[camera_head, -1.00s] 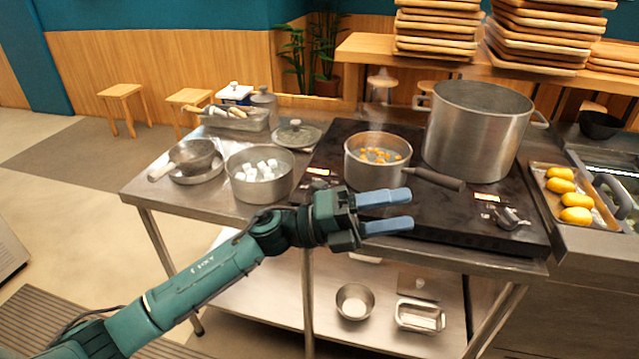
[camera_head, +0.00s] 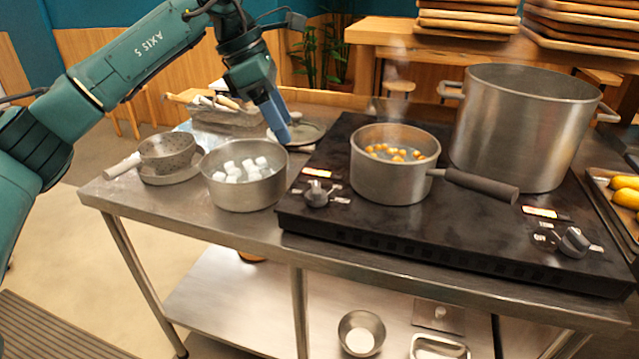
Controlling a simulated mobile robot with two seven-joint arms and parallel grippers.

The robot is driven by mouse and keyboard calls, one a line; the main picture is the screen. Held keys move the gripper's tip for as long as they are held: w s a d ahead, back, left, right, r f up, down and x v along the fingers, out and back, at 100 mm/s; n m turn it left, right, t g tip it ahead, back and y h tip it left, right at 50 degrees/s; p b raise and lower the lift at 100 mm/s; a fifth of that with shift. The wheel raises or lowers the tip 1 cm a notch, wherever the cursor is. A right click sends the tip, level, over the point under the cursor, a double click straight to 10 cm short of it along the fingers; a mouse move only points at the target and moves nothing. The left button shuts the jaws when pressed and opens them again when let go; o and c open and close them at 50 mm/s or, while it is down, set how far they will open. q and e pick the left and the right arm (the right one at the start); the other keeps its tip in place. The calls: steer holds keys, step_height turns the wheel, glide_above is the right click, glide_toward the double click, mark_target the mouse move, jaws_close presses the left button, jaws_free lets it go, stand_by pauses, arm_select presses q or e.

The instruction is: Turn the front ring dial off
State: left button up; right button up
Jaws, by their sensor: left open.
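The black cooktop (camera_head: 450,242) has two grey dials on its front part. The left dial (camera_head: 317,192) is in front and left of the saucepan (camera_head: 392,175), beside a lit orange-white display. The right dial (camera_head: 574,242) is near the right front corner, also by a lit display. I cannot tell which dial is the front ring's, nor read their settings. My left gripper (camera_head: 281,132) is open, fingers pointing down, over the far side of the table near the pot lid. It is apart from both dials and holds nothing visible. My right gripper is not in view.
The saucepan holds orange pieces in liquid; its handle points right. A pot of white cubes (camera_head: 243,185) and a strainer (camera_head: 167,153) stand left of the cooktop. The lid (camera_head: 305,133) lies behind.

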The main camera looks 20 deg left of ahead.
mark_target(316, 187)
arm_select(q)
steer(key=x, duration=1.2)
steer(key=shift+d+f, duration=0.1)
steer(key=shift+f, duration=0.25)
steer(key=shift+d+f, duration=0.1)
steer(key=shift+f, duration=0.1)
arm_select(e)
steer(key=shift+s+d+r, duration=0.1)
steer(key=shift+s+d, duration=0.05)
arm_select(q)
steer(key=shift+c, duration=0.6)
steer(key=c, duration=0.9)
